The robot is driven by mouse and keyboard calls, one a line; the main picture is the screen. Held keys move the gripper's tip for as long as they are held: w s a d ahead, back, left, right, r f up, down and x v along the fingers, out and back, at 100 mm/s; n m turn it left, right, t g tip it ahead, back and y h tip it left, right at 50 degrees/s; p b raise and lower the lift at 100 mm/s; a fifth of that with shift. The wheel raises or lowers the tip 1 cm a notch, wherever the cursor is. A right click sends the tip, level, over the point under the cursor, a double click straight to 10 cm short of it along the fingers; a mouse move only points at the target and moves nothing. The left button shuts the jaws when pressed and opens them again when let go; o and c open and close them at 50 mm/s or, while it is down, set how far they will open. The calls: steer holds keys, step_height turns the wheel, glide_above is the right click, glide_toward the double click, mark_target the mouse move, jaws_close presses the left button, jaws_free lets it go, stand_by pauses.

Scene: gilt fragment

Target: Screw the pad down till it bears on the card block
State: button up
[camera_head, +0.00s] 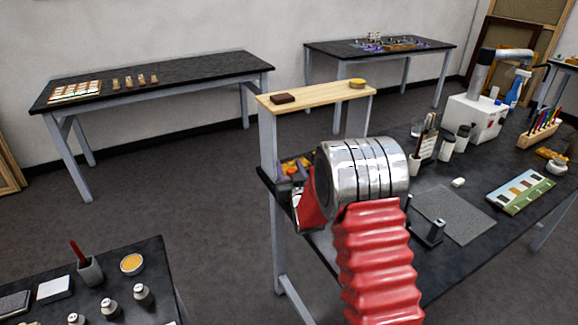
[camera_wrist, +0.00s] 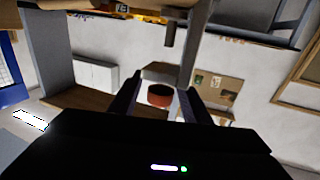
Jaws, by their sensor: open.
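In the wrist view my gripper (camera_wrist: 160,83) has its two dark fingers apart. A reddish-brown round piece (camera_wrist: 160,95) shows in the gap between them, touching neither finger visibly; how deep it lies I cannot tell. A pale block (camera_wrist: 161,71) shows just behind it. A dark short cylinder (camera_wrist: 170,34) sticks out from a wooden bar above. I cannot tell for sure which of these is the pad or the card block.
A grey upright (camera_wrist: 45,45) stands left of my gripper.

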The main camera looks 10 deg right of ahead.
steer(key=shift+w, duration=0.55)
steer(key=shift+c, duration=0.4)
steer(key=c, duration=1)
steer(key=shift+o, duration=0.2)
steer(key=shift+d+m+h, duration=0.1)
steer(key=shift+m+h, duration=0.5)
steer(key=shift+h, duration=0.3)
steer(key=shift+d+m+h, duration=0.15)
steer(key=shift+m+h, duration=0.55)
steer(key=shift+h, duration=0.4)
steer(key=shift+s+d+m+g+h, duration=0.15)
steer(key=shift+m+g+h, duration=0.2)
steer(key=shift+m+h, duration=0.35)
steer(key=shift+d+m+g+h, duration=0.2)
steer(key=shift+m+g+h, duration=0.15)
steer(key=shift+h, duration=0.55)
steer(key=shift+s+d+m+g+h, duration=0.15)
steer(key=shift+m+g+h, duration=0.15)
steer(key=shift+m+h, duration=0.4)
steer(key=shift+s+d+m+g+h, duration=0.15)
steer(key=shift+d+m+g+h, duration=0.05)
steer(key=shift+m+g+h, duration=0.75)
steer(key=shift+s+d+m+g+h, duration=0.1)
steer(key=shift+d+m+g+h, duration=0.15)
steer(key=shift+m+g+h, duration=0.65)
steer(key=shift+s+d+m+g+h, duration=0.2)
steer(key=shift+m+g+h, duration=0.4)
steer(key=shift+h, duration=0.65)
steer(key=shift+g, duration=0.25)
